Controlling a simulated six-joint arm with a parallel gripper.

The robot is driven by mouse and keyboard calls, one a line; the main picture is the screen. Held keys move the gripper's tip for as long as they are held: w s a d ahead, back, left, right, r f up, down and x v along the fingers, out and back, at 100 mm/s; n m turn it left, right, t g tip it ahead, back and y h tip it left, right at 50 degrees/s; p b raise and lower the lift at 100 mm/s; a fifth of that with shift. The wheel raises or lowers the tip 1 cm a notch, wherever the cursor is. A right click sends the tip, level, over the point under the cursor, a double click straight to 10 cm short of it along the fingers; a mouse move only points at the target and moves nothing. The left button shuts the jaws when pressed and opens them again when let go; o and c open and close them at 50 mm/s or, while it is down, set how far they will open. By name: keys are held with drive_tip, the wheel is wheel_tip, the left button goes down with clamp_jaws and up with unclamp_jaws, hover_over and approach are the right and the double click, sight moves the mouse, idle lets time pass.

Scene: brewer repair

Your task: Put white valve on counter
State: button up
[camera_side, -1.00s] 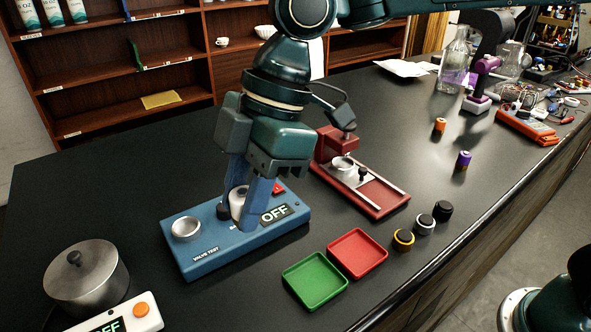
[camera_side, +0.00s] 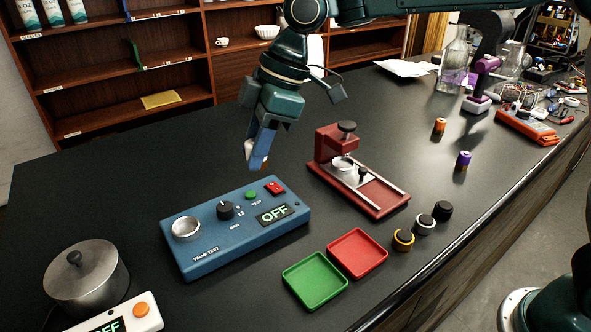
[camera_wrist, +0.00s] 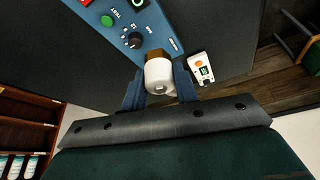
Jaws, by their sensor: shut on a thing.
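My gripper (camera_side: 258,160) is shut on the white valve (camera_wrist: 160,76), which sits between the blue fingers in the wrist view. In the side view the valve is mostly hidden by the fingers, with only a pale sliver (camera_side: 257,161) showing low between them. My gripper is behind the blue valve test box (camera_side: 205,252), over the black counter (camera_side: 120,195). I cannot tell its exact height above the counter. The box has a metal ring at its left end, a black knob, green and red buttons and a display reading OFF.
A red press (camera_side: 378,200) stands right of the box. A green tray (camera_side: 314,281) and a red tray (camera_side: 357,253) lie in front. Several dark round caps and two batteries sit to the right. A metal pot (camera_side: 88,280) is front left. The counter's back left is clear.

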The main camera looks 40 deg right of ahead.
drive_tip(key=w+d+f+m, duration=0.1)
drive_tip(key=w+d+m, duration=0.1)
drive_tip(key=w+d, duration=0.3)
drive_tip(key=w+d+f+m+t+h, duration=0.1)
drive_tip(key=w+d, duration=0.4)
drive_tip(key=d, duration=0.6)
drive_tip(key=w+d+f+m+t, duration=0.1)
drive_tip(key=w+d+m, duration=0.3)
drive_tip(key=d, duration=0.5)
drive_tip(key=shift+w+d+f+h, duration=0.1)
drive_tip(key=shift+w+f+h, duration=0.2)
drive_tip(key=shift+w+f, duration=0.3)
drive_tip(key=s+d+f+m+t+h, duration=0.1)
drive_tip(key=d+f+m, duration=0.25)
drive_tip(key=d, duration=1.25)
drive_tip(key=d+f+m+h, duration=0.2)
drive_tip(key=d+m, duration=0.2)
drive_tip(key=d, duration=1.3)
drive_tip(key=shift+s+a+f, duration=0.1)
drive_tip(key=shift+f, duration=2)
drive_tip(key=shift+s+a+f, duration=0.1)
drive_tip(key=shift+f, duration=1.95)
drive_tip(key=shift+f, duration=0.1)
drive_tip(key=o, duration=1.1)
drive_tip(key=shift+c, duration=0.2)
